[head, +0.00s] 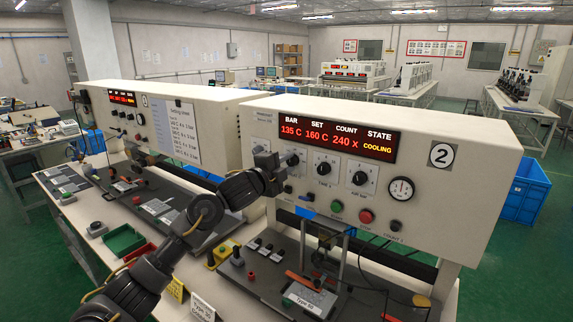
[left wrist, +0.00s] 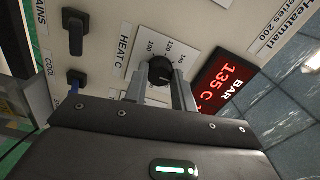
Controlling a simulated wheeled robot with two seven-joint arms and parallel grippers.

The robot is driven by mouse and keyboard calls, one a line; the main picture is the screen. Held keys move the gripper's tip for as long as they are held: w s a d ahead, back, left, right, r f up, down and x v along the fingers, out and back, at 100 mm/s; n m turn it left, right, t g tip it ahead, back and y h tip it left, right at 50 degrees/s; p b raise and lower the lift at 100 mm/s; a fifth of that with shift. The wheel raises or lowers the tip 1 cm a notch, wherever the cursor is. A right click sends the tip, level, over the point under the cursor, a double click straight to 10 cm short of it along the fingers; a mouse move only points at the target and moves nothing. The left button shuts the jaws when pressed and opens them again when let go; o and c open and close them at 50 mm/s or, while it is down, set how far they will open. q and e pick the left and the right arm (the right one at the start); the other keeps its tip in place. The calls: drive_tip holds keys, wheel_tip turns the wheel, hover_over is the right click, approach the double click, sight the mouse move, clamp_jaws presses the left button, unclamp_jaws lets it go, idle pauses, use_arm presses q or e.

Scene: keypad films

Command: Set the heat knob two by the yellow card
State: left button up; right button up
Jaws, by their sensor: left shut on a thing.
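My left gripper (head: 275,165) reaches to the front panel of the machine marked 2 (head: 441,155). In the left wrist view its two fingers (left wrist: 163,85) are shut on the black heat knob (left wrist: 162,71), labelled HEAT C, with a numbered white dial behind it. The red display (head: 338,138) reads BAR 135 C, SET 160 C, COUNT 240 x, STATE COOLING. A small yellow card (head: 177,289) stands on the bench at lower left; its writing is too small to read. My right gripper is not in view.
Two more knobs (head: 324,169) (head: 361,178), a green button (head: 337,206), a red button (head: 366,216) and a gauge (head: 401,189) sit right of the gripper. A white card (head: 202,307) stands beside the yellow one. A similar machine (head: 215,125) stands to the left.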

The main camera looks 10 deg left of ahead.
use_arm(q)
drive_tip(key=o, duration=1)
drive_tip(key=b+v, duration=0.2)
drive_tip(key=v, duration=0.8)
drive_tip(key=shift+s+a+b, duration=0.15)
drive_tip(key=shift+s+b, duration=0.2)
drive_tip(key=shift+b, duration=0.05)
drive_tip(key=shift+f, duration=0.15)
